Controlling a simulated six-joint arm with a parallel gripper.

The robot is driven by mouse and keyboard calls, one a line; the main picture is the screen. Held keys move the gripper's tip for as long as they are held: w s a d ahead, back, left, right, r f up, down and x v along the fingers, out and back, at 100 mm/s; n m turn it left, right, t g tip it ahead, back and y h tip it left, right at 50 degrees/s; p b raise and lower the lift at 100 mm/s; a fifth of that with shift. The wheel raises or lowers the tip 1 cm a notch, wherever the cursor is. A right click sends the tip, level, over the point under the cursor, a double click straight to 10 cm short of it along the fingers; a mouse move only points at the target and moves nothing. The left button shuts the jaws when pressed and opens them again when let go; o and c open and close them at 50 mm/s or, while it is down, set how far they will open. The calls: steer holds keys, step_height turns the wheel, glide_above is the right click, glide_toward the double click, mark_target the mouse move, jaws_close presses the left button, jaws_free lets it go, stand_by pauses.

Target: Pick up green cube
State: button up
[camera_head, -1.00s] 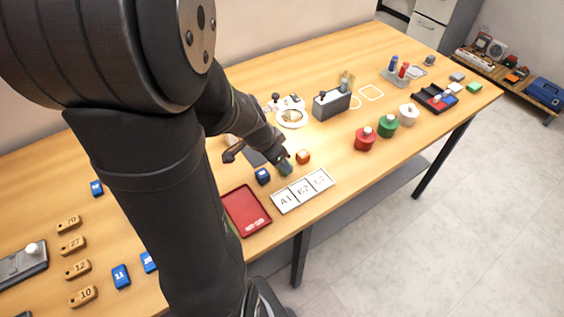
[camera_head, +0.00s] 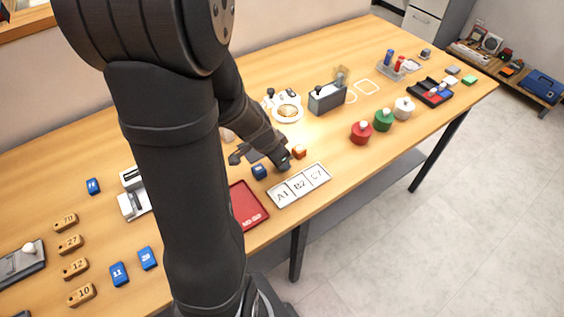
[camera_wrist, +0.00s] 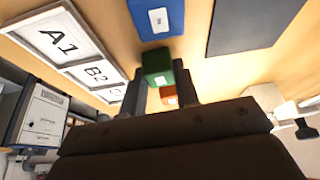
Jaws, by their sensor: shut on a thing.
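The green cube (camera_wrist: 157,68) shows in the wrist view between the two fingers of my gripper (camera_wrist: 160,82), which is shut on it. In the head view my gripper (camera_head: 284,164) is low over the table, between a blue cube (camera_head: 259,172) and an orange cube (camera_head: 299,152). The green cube is hidden behind the fingers there. In the wrist view the blue cube (camera_wrist: 157,18) lies at the top and the orange cube (camera_wrist: 169,95) shows below the green one. I cannot tell whether the green cube still touches the table.
A white tray marked A1, B2, C7 (camera_head: 299,186) lies just in front of my gripper. A red tray (camera_head: 247,207) is left of it. Red (camera_head: 361,132), green (camera_head: 383,120) and white (camera_head: 404,108) knobbed pieces stand to the right. A dark box (camera_head: 327,98) stands farther back.

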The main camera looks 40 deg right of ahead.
steer(key=shift+r, duration=0.1)
steer(key=shift+r, duration=0.45)
steer(key=r, duration=0.3)
steer(key=shift+s+d+r, duration=0.1)
steer(key=shift+s+r, duration=0.2)
steer(key=shift+s, duration=0.05)
steer(key=s+d+r, duration=0.2)
steer(key=s+r, duration=0.4)
steer(key=s, duration=0.4)
steer(key=w+a+f+n+t, duration=0.1)
steer(key=w+f+n, duration=0.1)
steer(key=w, duration=0.4)
steer(key=w+a+f+n+t, duration=0.1)
steer(key=w+a+f+n, duration=0.1)
steer(key=w, duration=0.5)
steer(key=w+a+f+n+y, duration=0.1)
steer(key=w+f+n, duration=0.1)
steer(key=w+n, duration=0.2)
steer(key=shift+w+a+t, duration=0.2)
steer(key=shift+w, duration=0.6)
steer(key=shift+w+a+t, duration=0.15)
steer(key=shift+w+t, duration=0.05)
steer(key=shift+w, duration=0.55)
steer(key=shift+f, duration=2.05)
steer(key=shift+f, duration=0.1)
